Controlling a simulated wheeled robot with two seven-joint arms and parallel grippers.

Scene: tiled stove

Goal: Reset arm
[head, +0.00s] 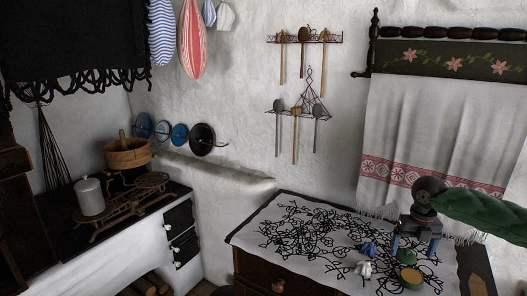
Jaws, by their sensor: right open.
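My right gripper (414,247) comes in from the right on a green arm and points down over the right part of the cloth-covered chest (275,228). Its two fingers are apart, so it is open. A small green item (406,256) shows between and behind the fingers; I cannot tell how far it is from them. A green-and-yellow round item (411,279) lies just below the gripper in the picture. A small blue item (369,249) and a small white item (364,268) lie to its left. My left gripper is not in view.
A stove with a white pot (90,197), a wooden tub (127,154) and a scale-like iron stand (140,200) is at left. Utensil racks (304,38) and a white towel (425,135) hang on the wall behind the chest. The chest's left part is clear.

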